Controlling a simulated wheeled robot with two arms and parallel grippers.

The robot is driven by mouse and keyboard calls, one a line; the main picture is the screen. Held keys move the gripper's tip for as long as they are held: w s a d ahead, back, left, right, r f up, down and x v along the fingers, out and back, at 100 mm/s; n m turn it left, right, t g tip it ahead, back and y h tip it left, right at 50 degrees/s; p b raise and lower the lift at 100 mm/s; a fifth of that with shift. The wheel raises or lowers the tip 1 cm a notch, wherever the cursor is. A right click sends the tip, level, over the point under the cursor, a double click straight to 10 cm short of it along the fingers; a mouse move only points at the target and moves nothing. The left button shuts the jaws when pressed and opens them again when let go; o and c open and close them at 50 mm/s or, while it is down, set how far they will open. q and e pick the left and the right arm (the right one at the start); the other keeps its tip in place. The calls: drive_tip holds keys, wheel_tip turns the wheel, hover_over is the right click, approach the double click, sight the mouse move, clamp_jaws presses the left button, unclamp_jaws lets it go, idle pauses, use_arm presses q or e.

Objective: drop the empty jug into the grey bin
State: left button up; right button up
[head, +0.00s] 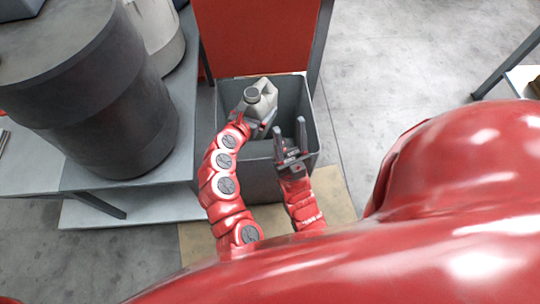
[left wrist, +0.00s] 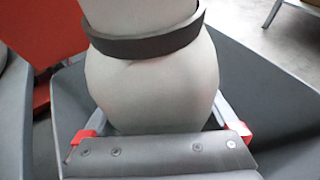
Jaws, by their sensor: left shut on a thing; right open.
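The jug (head: 266,92) is pale grey with a dark cap and sits over the opening of the grey bin (head: 309,128). My left gripper (head: 260,121) is shut on the jug. In the left wrist view the jug (left wrist: 150,85) fills the middle, with a dark band around it, and the left gripper's fingers (left wrist: 158,128) reach along both its sides. The bin's walls (left wrist: 262,85) show around it there. My right gripper (head: 289,133) is open and empty over the bin's near right part. The jug's underside is hidden.
A large dark drum (head: 95,90) stands on a grey table (head: 185,125) left of the bin. A red panel (head: 255,35) rises behind the bin. A tan board (head: 335,195) lies on the floor in front. Open concrete floor (head: 400,60) lies to the right.

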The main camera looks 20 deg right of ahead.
use_arm(q)
drive_tip(key=shift+f, duration=0.15)
drive_tip(key=o, duration=1)
drive_tip(key=p+v, duration=0.6)
drive_tip(key=v, duration=1.1)
drive_tip(key=shift+a, duration=0.2)
